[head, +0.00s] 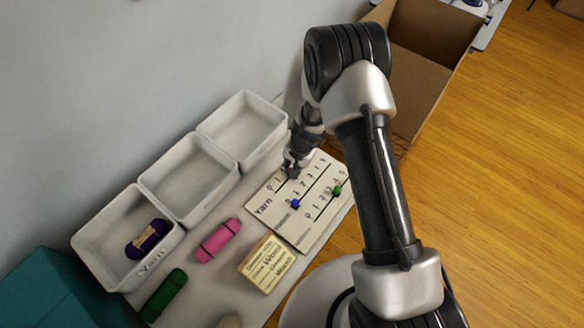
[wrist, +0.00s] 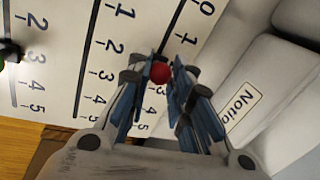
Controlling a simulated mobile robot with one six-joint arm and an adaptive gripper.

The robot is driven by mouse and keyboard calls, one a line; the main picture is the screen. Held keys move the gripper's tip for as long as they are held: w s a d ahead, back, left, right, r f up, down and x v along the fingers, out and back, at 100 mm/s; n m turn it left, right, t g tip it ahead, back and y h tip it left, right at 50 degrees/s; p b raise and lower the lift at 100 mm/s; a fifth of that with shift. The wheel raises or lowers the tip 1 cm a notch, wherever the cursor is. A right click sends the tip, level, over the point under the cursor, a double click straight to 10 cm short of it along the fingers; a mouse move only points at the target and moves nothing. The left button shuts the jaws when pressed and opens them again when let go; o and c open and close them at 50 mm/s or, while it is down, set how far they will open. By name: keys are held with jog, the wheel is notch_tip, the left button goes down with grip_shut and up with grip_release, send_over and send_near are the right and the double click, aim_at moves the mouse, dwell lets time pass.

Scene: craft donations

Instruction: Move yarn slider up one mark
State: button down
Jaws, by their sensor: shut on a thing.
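The slider board (head: 307,236) lies on the table with a printed Yarn label at its left end and several numbered marks along each track. My gripper (head: 291,172) is over the track nearest the bins, at the Yarn label. In the wrist view, the red knob (wrist: 160,73) sits between the fingertips of my gripper (wrist: 166,72), which is shut on it. The 0 and 1 of this track show above the knob. The fingers cover the marks beside the knob, so I cannot tell its exact number.
The blue knob (head: 295,203) and green knob (head: 337,190) sit on neighbouring tracks. White bins stand along the wall; the Yarn bin (head: 88,246) holds a purple skein (head: 147,239). A pink roll (head: 219,240), a dark green roll (head: 163,295) and a wool-wash block (head: 266,265) lie nearby.

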jog(key=w+d+p, duration=0.1)
jog(key=w+d, duration=0.1)
jog(key=w, duration=0.1)
jog(key=shift+w+d+p, duration=0.15)
jog(key=shift+d+p, duration=0.15)
jog(key=shift+p, duration=0.1)
jog(key=shift+a, duration=0.1)
jog(key=c, duration=1.4)
grip_release()
jog(key=shift+c, duration=0.2)
notch_tip(320, 180, up, 12)
jog(key=s+d, duration=0.1)
jog(key=d, duration=0.1)
jog(key=shift+s+f, duration=0.1)
